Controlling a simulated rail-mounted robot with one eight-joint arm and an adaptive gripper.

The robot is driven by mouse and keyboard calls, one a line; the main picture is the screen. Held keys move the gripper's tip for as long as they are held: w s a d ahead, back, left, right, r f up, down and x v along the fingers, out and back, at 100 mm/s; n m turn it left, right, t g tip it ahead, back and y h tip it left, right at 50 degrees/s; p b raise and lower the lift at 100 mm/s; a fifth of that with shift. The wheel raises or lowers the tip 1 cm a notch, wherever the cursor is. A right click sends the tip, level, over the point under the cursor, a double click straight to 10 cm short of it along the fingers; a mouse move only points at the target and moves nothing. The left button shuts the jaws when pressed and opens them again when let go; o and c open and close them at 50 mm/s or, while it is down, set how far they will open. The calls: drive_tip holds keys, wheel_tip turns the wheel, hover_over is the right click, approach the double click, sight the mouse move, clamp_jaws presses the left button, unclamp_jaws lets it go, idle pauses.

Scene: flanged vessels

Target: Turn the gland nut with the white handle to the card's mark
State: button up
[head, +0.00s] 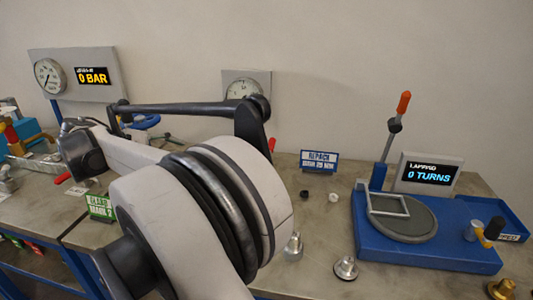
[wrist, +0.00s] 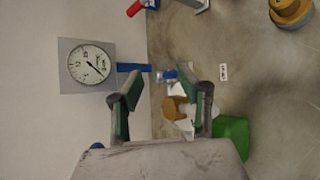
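In the wrist view, my gripper (wrist: 166,97) is open, its two green-padded fingers apart. Between and beyond the fingers is a brass-coloured part (wrist: 174,106), which looks like the gland nut, with a white piece (wrist: 183,124) beside it that may be its handle. A finger partly covers the white piece, and I cannot tell whether anything touches. The green card (head: 101,207) on the bench in the head view seems to read gland, mark 2. My arm hides the nut in the head view.
A round gauge (wrist: 90,63) on a panel stands near the fingers. The head view shows a blue lapping stand (head: 430,247) with a 0 TURNS display (head: 429,174), a repack sign (head: 319,161) and loose metal fittings (head: 346,268). The bench between them is mostly clear.

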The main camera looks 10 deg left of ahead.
drive_tip(key=w+d+m+g, duration=0.2)
drive_tip(key=d, duration=1)
drive_tip(key=w+d+r+m+g+y+b, duration=0.1)
drive_tip(key=w+d+m+g, duration=0.1)
drive_tip(key=d, duration=1.1)
drive_tip(key=shift+r+m+g+y+b, duration=0.25)
drive_tip(key=shift+m+g+y+b, duration=0.05)
drive_tip(key=shift+m+g, duration=0.2)
drive_tip(key=shift+d, duration=0.1)
drive_tip(key=s+d+r+m+y, duration=0.15)
drive_tip(key=s+d, duration=0.25)
drive_tip(key=d, duration=0.8)
drive_tip(key=s+d+m+y, duration=0.2)
drive_tip(key=s+d+m, duration=0.15)
drive_tip(key=d, duration=0.85)
drive_tip(key=s+d+f+m+t, duration=0.1)
drive_tip(key=s+d+f+m, duration=0.1)
drive_tip(key=s, duration=0.4)
drive_tip(key=s+d+f+m+y, duration=0.1)
drive_tip(key=s+d+f+m, duration=0.1)
drive_tip(key=s+d+f, duration=0.2)
drive_tip(key=s+d+f+m+t+y, duration=0.1)
drive_tip(key=s+d+f+m, duration=0.1)
drive_tip(key=s+d, duration=0.5)
drive_tip(key=shift+s+f+t, duration=0.3)
drive_tip(key=shift+s+f, duration=0.35)
drive_tip(key=shift+f, duration=0.1)
